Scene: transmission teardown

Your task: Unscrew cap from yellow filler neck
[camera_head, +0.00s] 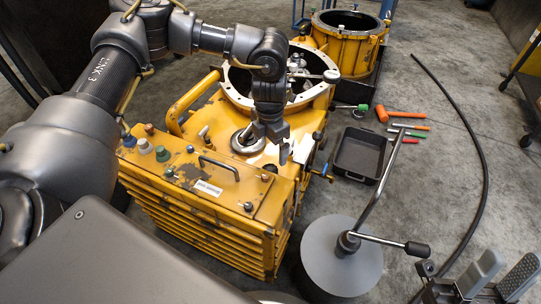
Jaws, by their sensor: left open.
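My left gripper (277,143) points down over the yellow transmission housing (235,115), beside a round grey flange (247,141) on its top. Its jaws are open, with no cap visible between them; the tips lie just right of the flange. I cannot tell whether they touch anything. Several small caps stand on the housing's left top, among them a green one (162,153) and a pale one (144,146). I cannot tell for sure which part is the filler neck; the gripper may hide it. My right gripper (499,275) is at the lower right, fingers apart and empty.
A black tray (360,155) lies on the floor right of the housing, near an orange mallet (395,115) and screwdrivers. A round grey stand (341,262) with a bent lever stands in front. A second yellow housing (347,40) is behind. A black hose (478,160) curves across the floor.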

